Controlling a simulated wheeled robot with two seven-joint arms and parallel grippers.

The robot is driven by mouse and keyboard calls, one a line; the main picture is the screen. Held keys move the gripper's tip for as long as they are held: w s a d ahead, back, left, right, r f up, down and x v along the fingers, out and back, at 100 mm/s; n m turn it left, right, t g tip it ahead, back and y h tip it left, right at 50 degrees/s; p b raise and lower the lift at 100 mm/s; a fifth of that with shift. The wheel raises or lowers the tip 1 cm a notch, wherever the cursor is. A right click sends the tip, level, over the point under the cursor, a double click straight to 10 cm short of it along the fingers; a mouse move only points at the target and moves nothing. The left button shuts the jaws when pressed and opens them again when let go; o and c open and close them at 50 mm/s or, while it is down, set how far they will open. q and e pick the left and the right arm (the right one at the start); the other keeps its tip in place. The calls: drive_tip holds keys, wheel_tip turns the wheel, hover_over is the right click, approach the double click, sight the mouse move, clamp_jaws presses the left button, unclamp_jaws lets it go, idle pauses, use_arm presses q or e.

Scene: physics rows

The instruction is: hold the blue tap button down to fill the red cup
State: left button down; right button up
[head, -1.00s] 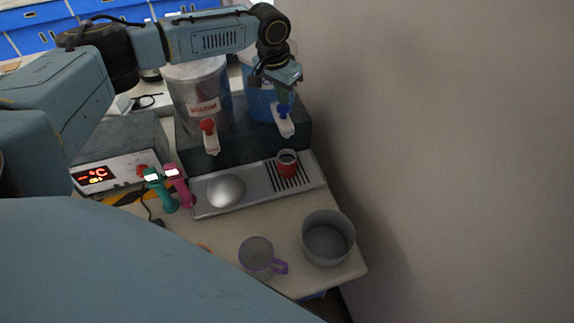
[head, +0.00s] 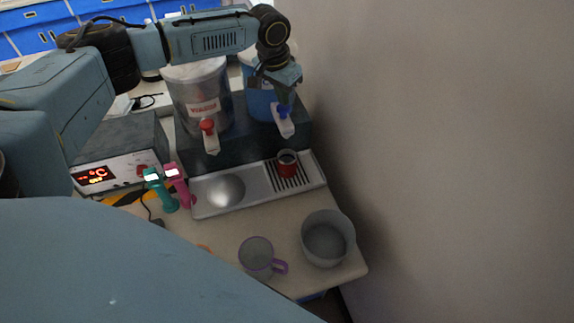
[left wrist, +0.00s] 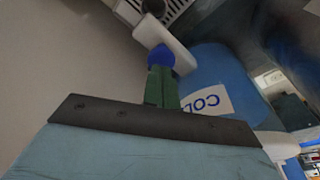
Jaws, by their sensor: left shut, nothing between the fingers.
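The blue tap button (head: 283,110) sits on top of a white tap at the front of the blue dispenser (head: 258,100). In the left wrist view the blue button (left wrist: 161,56) is at the tips of the green fingers. My left gripper (head: 284,101) is shut and empty, pointing down with its tips at the button; I cannot tell how firmly they touch. The red cup (head: 287,168) stands upright on the slotted drip tray (head: 310,173), below and in front of the white tap. No water stream is visible. My right gripper is not in view.
A grey pot (head: 328,238) and a purple-handled mug (head: 257,255) are on the counter in front. Green and pink handheld devices (head: 170,187) stand left of the tray. A wall closes off the right.

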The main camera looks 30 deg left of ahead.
use_arm(q)
drive_tip(key=shift+f, duration=1.05)
idle(1.4)
idle(4.7)
wheel_tip(320, 180, up, 5)
drive_tip(key=p, duration=0.6)
drive_tip(key=shift+r, duration=0.1)
